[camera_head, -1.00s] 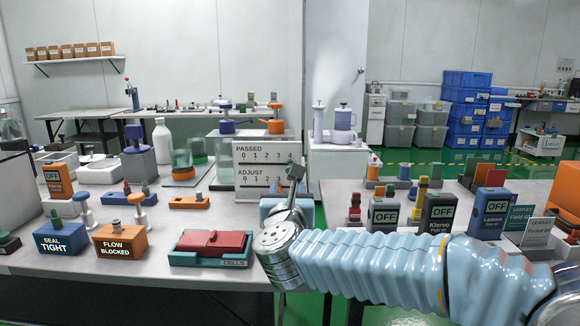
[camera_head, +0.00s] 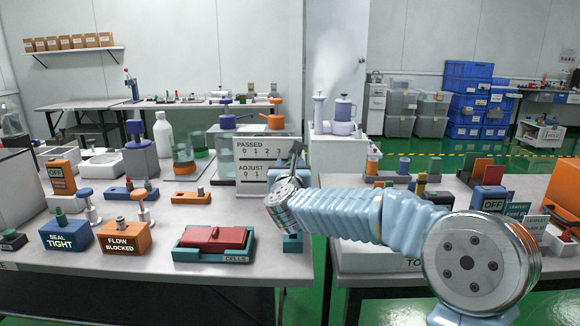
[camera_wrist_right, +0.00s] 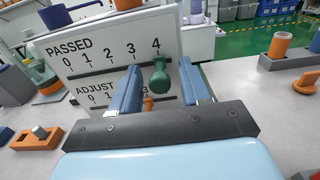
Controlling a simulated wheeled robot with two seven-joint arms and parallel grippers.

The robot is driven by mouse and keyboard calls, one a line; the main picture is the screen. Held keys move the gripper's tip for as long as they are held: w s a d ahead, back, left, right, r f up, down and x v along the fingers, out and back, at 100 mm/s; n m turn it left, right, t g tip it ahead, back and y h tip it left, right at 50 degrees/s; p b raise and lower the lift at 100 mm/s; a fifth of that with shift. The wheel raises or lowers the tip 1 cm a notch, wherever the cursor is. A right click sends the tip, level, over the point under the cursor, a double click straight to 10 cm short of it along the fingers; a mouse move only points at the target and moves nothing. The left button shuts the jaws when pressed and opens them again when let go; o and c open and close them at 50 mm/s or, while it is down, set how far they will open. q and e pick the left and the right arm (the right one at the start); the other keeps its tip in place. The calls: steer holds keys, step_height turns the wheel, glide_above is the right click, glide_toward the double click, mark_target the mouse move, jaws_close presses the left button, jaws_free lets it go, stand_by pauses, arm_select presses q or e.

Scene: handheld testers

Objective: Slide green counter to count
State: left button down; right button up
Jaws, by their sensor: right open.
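A white counting board (camera_head: 252,163) stands upright on the table, with a PASSED row above an ADJUST row. It fills much of the right wrist view (camera_wrist_right: 100,58). The green counter (camera_wrist_right: 158,80) is a rounded knob just under the 4 of PASSED. An orange counter (camera_wrist_right: 148,104) shows partly below it, on the ADJUST row. My right gripper (camera_wrist_right: 160,72) is open, its fingers on either side of the green counter with visible gaps. In the head view my right gripper (camera_head: 296,150) is at the board's right edge, hiding its right end. My left gripper is not seen.
A teal tray with a red lid (camera_head: 215,240) lies in front of the board. An orange block (camera_head: 190,196) sits left of it. My right arm crosses over the right-hand table's testers.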

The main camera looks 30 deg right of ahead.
jaws_close()
steer(key=w+a, duration=0.1)
steer(key=a, duration=0.1)
steer(key=w+a+b, duration=0.1)
steer(key=w+a, duration=0.1)
steer(key=a, duration=0.1)
steer(key=w+a+b, duration=0.1)
steer(key=a, duration=0.1)
steer(key=shift+w+a, duration=0.35)
steer(key=shift+a, duration=0.05)
jaws_free()
